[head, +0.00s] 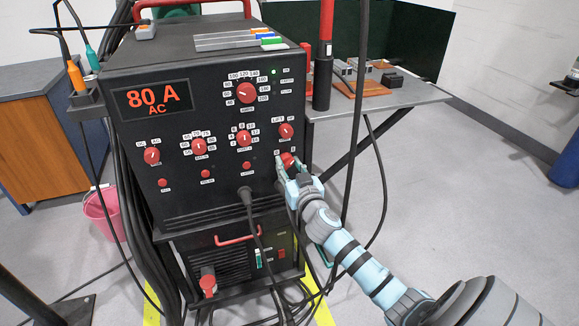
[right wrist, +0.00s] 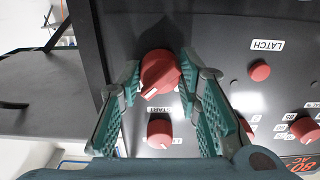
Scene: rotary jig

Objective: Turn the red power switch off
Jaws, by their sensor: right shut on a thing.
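The red power switch (head: 288,159) is a round red knob at the lower right of the black welder's front panel (head: 225,185). In the right wrist view the knob (right wrist: 159,70) has a white pointer line slanting toward the lower left of the picture. My right gripper (head: 287,164) is at the knob, with its teal fingers (right wrist: 160,78) on either side, shut on it. The fingers partly hide the knob and its labels in the head view. The welder's display (head: 151,98) reads 80 A AC in orange, and a small green light (head: 273,72) is lit. My left gripper is out of view.
Another red knob (head: 286,131) sits just above the switch, with more knobs and buttons to the left. A cable (head: 250,215) plugs in at lower left of the gripper. A black cable (head: 356,110) hangs right of the welder, before a grey table (head: 400,98).

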